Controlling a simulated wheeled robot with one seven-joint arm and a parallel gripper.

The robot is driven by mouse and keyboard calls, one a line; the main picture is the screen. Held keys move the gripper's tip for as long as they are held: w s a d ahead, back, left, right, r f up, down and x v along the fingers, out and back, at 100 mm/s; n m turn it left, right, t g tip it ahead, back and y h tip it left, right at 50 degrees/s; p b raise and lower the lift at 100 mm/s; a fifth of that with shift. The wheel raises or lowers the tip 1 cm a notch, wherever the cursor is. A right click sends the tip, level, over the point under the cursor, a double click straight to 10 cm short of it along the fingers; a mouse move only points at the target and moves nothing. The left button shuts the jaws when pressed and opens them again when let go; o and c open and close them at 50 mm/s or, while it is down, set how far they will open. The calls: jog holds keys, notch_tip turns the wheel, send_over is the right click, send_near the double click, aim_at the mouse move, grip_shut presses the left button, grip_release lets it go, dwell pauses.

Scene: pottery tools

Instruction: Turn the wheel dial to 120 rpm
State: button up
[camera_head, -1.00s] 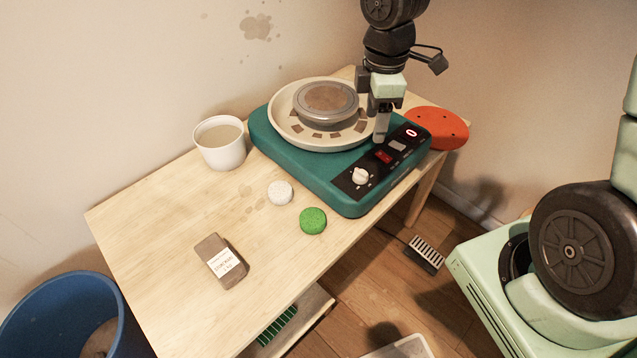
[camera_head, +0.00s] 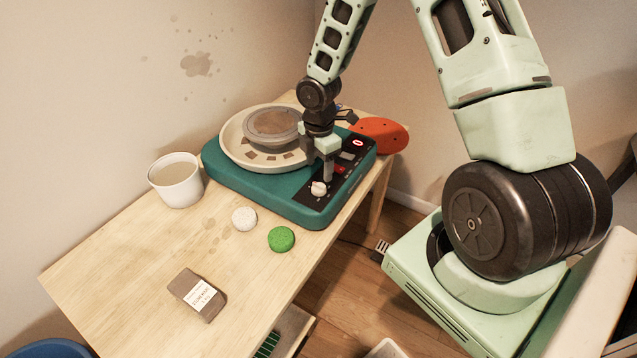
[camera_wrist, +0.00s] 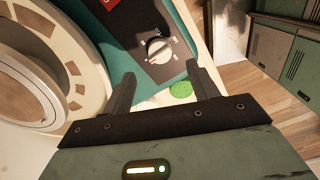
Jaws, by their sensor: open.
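The pottery wheel has a teal body (camera_head: 262,188) with a black control panel along its front right side. The white dial (camera_head: 319,188) sits at the near end of that panel. In the wrist view the dial (camera_wrist: 158,49) shows with a ring of pale tick marks; any numbers are too small to read. My gripper (camera_head: 328,172) points down over the panel, right by the dial. In the wrist view my gripper (camera_wrist: 160,88) has its two fingers spread wide, with nothing between them; the dial appears beyond the fingertips.
The cream splash pan (camera_head: 228,140) and wheel head (camera_head: 272,124) lie just left of my gripper. An orange disc (camera_head: 385,130) lies behind the panel. A white cup (camera_head: 175,180), a white sponge (camera_head: 244,219), a green sponge (camera_head: 281,239) and a clay block (camera_head: 196,295) stand on the table.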

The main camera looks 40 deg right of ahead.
aim_at(319, 184)
notch_tip(319, 184, down, 7)
jog(key=shift+r, duration=0.1)
dwell(0.3)
jog(key=c, duration=1)
